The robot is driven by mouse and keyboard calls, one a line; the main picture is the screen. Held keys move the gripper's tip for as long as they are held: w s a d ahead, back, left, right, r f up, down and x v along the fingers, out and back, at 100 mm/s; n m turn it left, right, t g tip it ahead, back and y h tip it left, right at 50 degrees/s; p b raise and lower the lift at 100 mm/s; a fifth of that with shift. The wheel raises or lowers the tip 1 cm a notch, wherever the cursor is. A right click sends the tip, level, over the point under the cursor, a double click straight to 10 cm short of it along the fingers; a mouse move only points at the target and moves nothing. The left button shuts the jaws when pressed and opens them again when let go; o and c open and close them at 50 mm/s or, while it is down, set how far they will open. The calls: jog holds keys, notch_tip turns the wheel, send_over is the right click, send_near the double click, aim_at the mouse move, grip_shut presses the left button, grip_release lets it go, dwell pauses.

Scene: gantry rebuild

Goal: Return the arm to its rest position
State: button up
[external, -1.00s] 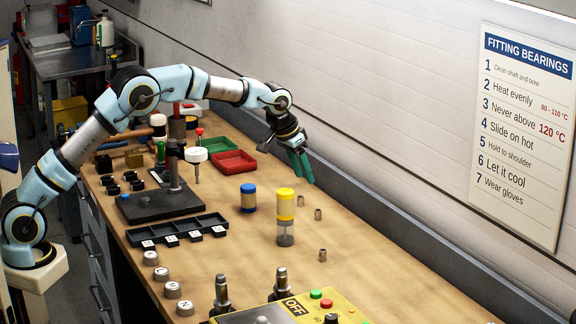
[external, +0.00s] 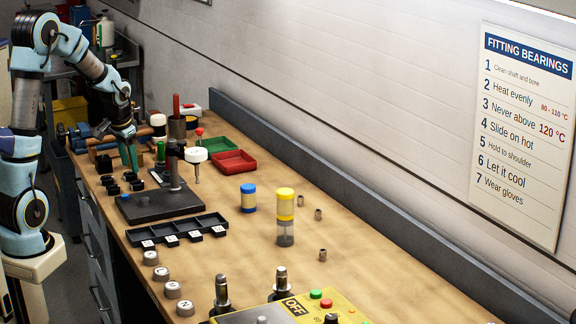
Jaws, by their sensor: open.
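My arm is folded up at the left of the external view, above my pale base. My gripper (external: 128,154) hangs with its green fingers pointing down over the far left end of the wooden bench. It is open and no object shows between the fingers. It is close to the wooden-handled tools and small black parts there; whether it touches any of them cannot be told.
The wooden bench (external: 250,285) holds a black press stand (external: 160,205), red tray (external: 233,161), green tray (external: 208,145), black slotted tray (external: 178,232), blue-lidded jar (external: 248,197), yellow-capped jar (external: 286,207) and several small black parts (external: 112,186). A yellow control box (external: 345,306) stands in front.

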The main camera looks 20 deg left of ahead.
jog(key=s+a+f+n+g+b, duration=0.1)
jog(key=s+f+n, duration=0.1)
jog(key=s+f, duration=0.45)
jog(key=s+a+f+n+g+b, duration=0.1)
jog(key=s+f+n+b, duration=0.15)
jog(key=s, duration=0.65)
notch_tip(320, 180, up, 14)
jog(key=p, duration=1.4)
jog(key=shift+w+f+h, duration=0.2)
jog(key=shift+w+h, duration=0.1)
jog(key=shift+w, duration=0.1)
jog(key=shift+o, duration=0.5)
jog(key=shift+a+f, duration=0.1)
